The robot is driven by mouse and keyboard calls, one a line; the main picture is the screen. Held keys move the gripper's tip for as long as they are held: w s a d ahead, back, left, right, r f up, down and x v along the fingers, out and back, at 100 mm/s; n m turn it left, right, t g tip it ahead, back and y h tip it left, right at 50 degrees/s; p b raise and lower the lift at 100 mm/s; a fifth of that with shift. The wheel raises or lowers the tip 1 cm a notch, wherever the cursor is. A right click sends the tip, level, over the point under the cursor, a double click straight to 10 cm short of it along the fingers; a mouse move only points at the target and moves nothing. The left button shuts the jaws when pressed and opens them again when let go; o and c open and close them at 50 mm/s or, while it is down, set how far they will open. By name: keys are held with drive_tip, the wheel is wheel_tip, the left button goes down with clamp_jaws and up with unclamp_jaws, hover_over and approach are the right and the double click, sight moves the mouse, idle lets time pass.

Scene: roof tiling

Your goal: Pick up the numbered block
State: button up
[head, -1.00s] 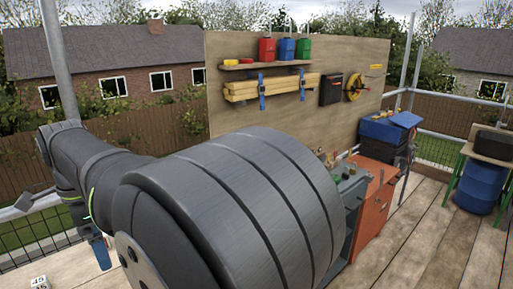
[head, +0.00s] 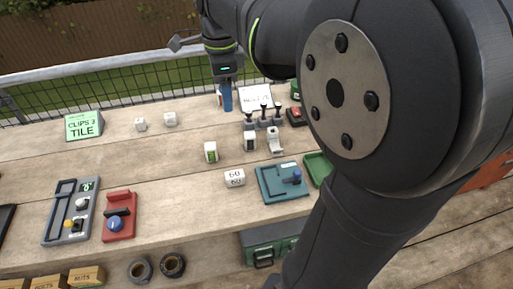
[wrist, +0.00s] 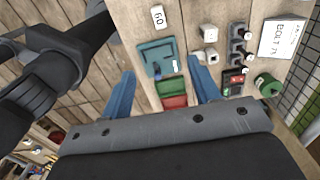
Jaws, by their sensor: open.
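The numbered block (head: 235,178), white with "60" in black on it, sits on the wooden bench just left of a teal plate. It also shows in the wrist view (wrist: 158,17) at the top, beyond that plate. My gripper (head: 227,100) has blue fingers and is over the far part of the bench, beyond the block and apart from it. In the wrist view my gripper (wrist: 162,67) has its fingers spread wide with nothing held between them. The teal plate and a green and red tray show between and beyond the fingers.
The teal plate (head: 282,183) with a blue knob is close right of the block. A white and green block (head: 211,152) and toggle switches (head: 263,115) stand behind it. A red device (head: 119,215) and a grey panel (head: 72,212) are left. The bench's middle left is clear.

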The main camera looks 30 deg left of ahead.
hover_over(231, 174)
drive_tip(key=f, duration=2.5)
drive_tip(key=shift+s+d+f, duration=0.15)
drive_tip(key=shift+d+f, duration=0.05)
drive_tip(key=shift+f, duration=0.15)
drive_tip(key=shift+a+f, duration=0.15)
drive_tip(key=shift+f, duration=2.8)
drive_tip(key=c, duration=1.1)
